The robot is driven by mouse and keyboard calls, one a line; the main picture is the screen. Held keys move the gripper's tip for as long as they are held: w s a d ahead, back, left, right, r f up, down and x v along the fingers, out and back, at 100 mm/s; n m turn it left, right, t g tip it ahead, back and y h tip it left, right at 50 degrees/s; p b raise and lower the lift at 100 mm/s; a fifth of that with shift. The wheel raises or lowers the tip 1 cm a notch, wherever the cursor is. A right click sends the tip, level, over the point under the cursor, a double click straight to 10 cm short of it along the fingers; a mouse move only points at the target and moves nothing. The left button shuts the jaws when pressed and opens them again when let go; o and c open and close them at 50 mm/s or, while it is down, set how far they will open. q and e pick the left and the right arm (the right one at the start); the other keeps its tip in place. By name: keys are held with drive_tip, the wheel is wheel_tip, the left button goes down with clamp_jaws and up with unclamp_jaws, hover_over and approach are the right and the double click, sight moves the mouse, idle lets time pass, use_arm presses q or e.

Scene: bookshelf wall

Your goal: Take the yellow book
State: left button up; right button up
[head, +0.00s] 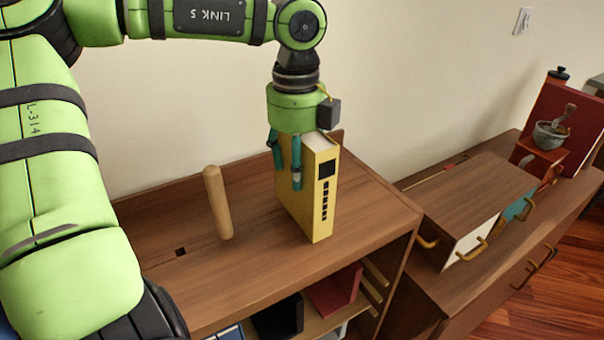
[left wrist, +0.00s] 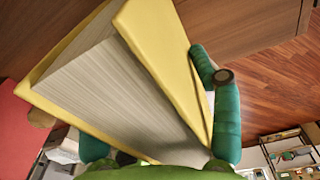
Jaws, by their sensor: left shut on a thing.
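The yellow book (head: 322,205) stands upright on the wooden shelf top (head: 262,262), its spine with black marks turned toward the front right. My left gripper (head: 285,165) comes down from above and is shut on the book's upper part, with teal fingers on its sides. In the left wrist view the book (left wrist: 160,50) fills much of the picture, its pale page edges between yellow covers. A teal finger (left wrist: 222,100) lies against one cover. I cannot tell whether the book's base touches the shelf top. My right gripper is not in view.
A wooden peg (head: 217,203) stands left of the book. Below are shelves with a dark red book (head: 334,288). At right is a lower cabinet with a drawer box (head: 470,210), a mortar (head: 550,133) and a red panel (head: 572,125). The wall is close behind.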

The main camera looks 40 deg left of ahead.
use_arm(q)
drive_tip(key=shift+w+r, duration=0.1)
drive_tip(key=shift+w, duration=0.1)
drive_tip(key=shift+r, duration=0.1)
